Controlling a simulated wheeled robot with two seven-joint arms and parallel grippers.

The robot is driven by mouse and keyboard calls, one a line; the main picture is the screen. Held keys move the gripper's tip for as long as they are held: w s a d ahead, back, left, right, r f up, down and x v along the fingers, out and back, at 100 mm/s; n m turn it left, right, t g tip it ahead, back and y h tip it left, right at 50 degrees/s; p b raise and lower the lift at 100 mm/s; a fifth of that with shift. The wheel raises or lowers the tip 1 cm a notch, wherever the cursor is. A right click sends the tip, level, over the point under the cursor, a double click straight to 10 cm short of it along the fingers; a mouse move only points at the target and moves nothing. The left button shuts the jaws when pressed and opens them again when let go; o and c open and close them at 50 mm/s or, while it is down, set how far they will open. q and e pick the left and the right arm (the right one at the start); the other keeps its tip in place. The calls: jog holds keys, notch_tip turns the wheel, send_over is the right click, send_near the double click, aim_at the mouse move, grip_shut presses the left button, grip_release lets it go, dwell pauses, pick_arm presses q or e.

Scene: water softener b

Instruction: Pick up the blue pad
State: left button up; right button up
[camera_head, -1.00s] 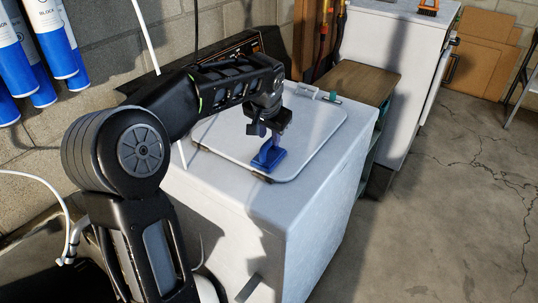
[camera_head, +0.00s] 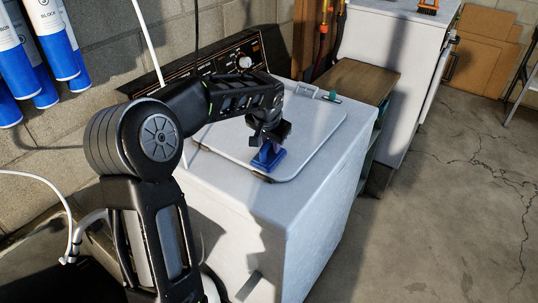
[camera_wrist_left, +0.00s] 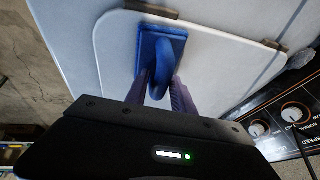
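The blue pad (camera_head: 268,159) lies on the light lid (camera_head: 310,150) of a white washer, near the lid's front edge. It has a flat base and a raised blue handle. In the left wrist view the pad (camera_wrist_left: 158,48) lies flat on the lid, its handle pointing toward my gripper. My left gripper (camera_wrist_left: 165,88) is right over the pad, with one finger on each side of the handle. The fingers look apart, and I cannot see clear contact with the handle. In the head view the gripper (camera_head: 268,146) hides part of the pad. My right gripper is not in view.
The washer's control panel (camera_head: 225,68) with knobs stands behind the lid. A wooden-topped shelf (camera_head: 355,82) and another white appliance (camera_head: 390,70) stand to the right. Blue and white cylinders (camera_head: 62,45) hang on the wall at left.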

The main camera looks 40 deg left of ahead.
pick_arm(q)
grip_shut()
jog(key=shift+r, duration=0.1)
dwell(0.4)
notch_tip(320, 180, up, 10)
jog(key=shift+f+b, duration=0.1)
jog(key=shift+b, duration=0.35)
dwell(0.4)
jog(key=shift+c, duration=1.9)
grip_release()
grip_shut()
